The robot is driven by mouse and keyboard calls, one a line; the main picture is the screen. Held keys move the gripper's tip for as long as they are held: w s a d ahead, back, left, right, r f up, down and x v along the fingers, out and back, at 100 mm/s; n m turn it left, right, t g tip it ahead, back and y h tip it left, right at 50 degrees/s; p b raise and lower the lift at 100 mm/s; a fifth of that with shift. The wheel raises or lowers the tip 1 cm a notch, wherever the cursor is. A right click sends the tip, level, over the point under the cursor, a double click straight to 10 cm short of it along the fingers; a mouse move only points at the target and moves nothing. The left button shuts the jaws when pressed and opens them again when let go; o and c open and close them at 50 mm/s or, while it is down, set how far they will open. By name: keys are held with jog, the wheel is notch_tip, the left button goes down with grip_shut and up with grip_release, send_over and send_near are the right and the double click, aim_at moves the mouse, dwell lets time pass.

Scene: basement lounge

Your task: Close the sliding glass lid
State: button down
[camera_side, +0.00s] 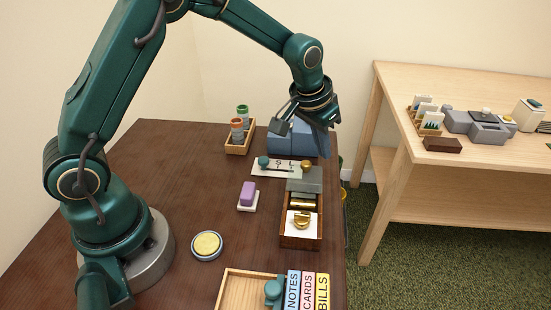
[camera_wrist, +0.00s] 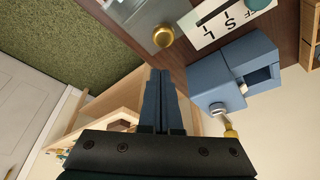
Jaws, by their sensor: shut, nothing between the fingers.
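An open-topped wooden box (camera_side: 300,243) sits near the right edge of the dark table in the side view. Its near part is uncovered and shows a gold item (camera_side: 302,220) on white. The greyish glass lid (camera_side: 304,184) lies at the box's far end, with a round brass knob (camera_side: 306,166) at its far edge. The wrist view also shows part of the lid (camera_wrist: 128,10) and the knob (camera_wrist: 163,37). My gripper (camera_side: 323,150) is shut and empty, in the air beyond the knob and near the blue-grey box. The shut fingers (camera_wrist: 160,75) show apart from the knob.
A blue-grey box (camera_side: 285,143) stands behind the lid, with a lettered white card (camera_side: 270,168) beside it. A purple block (camera_side: 248,194), round yellow-topped dish (camera_side: 207,245), wooden tray (camera_side: 235,288) and rack of bottles (camera_side: 238,145) stand leftward. Bare table lies between them.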

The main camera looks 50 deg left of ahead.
aim_at(316, 182)
jog(key=shift+s, duration=1.35)
jog(key=shift+s+d, duration=1.85)
jog(key=shift+s, duration=0.05)
